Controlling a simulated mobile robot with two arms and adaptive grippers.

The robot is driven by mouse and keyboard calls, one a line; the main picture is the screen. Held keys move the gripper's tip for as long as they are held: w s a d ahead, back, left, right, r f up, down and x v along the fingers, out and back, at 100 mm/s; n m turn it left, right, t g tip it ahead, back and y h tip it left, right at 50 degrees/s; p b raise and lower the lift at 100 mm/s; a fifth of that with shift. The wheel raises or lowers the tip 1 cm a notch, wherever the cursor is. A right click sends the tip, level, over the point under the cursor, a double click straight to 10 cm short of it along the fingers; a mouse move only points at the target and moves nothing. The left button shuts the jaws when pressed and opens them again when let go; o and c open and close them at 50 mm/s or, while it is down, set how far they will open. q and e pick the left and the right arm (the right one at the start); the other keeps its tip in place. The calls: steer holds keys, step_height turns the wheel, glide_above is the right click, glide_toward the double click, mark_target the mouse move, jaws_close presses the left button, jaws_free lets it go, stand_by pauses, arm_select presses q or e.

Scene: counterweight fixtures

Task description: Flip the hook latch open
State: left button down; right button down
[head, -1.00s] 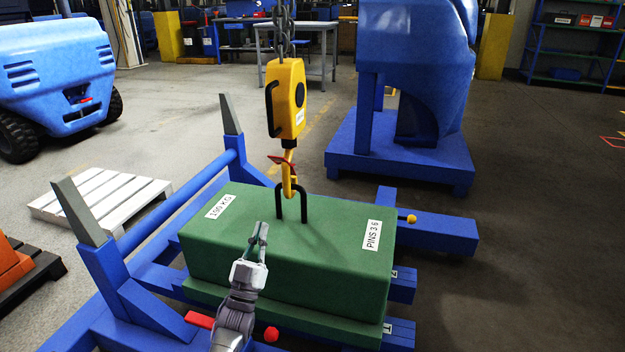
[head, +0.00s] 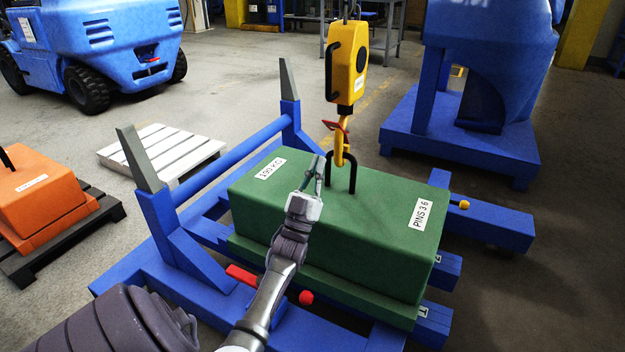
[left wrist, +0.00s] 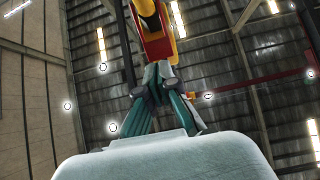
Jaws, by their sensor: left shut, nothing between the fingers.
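A yellow hook (head: 340,152) hangs from a yellow hoist block (head: 347,72) and passes through the black lifting loop on the green weight (head: 300,205). The red hook latch (head: 335,126) sticks out to the left at the top of the hook. My left gripper (head: 320,162) is shut and empty, pointing up, just left of the hook and below the latch in the picture. In the left wrist view the closed fingertips (left wrist: 160,72) stand in front of the yellow and red hoist parts (left wrist: 156,35); latch contact cannot be told. My right gripper is out of view.
The weight sits on a blue frame with grey-tipped posts (head: 140,160) and a red handle (head: 243,275). A white pallet (head: 160,152), an orange weight (head: 42,190) and a blue vehicle (head: 105,45) are left. A blue stand (head: 455,145) is behind right.

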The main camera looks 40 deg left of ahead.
mark_target(331, 125)
arm_select(q)
steer(key=b+x, duration=0.1)
steer(key=x, duration=0.6)
steer(key=shift+w+r, duration=0.2)
steer(key=shift+r, duration=0.1)
